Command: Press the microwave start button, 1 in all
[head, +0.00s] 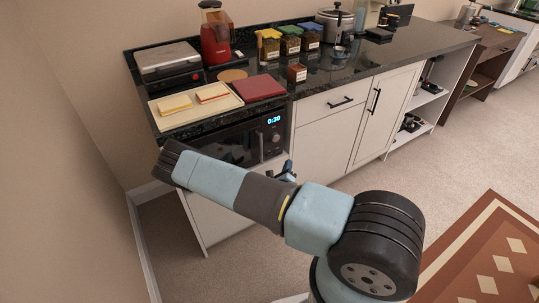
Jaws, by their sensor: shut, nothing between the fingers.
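The black microwave (232,146) is built in under the counter at the left, below the cutting board. Its lit blue display (273,119) reads 0:30 at the right end of its front. The control panel (274,140) lies below the display; the start button is too small to make out. My arm crosses in front of the microwave's lower part and hides some of it. A small part of my gripper (287,171) shows behind my arm, just below and right of the control panel. It is shut and empty; whether it touches anything cannot be seen.
On the counter are a sandwich press (168,60), bread on a board (193,104), a red board (258,88), a red blender (215,38), several jars (290,43) and a pot (335,26). White cabinets (340,122) stand right of the microwave. The left wall is close; carpet is open at right.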

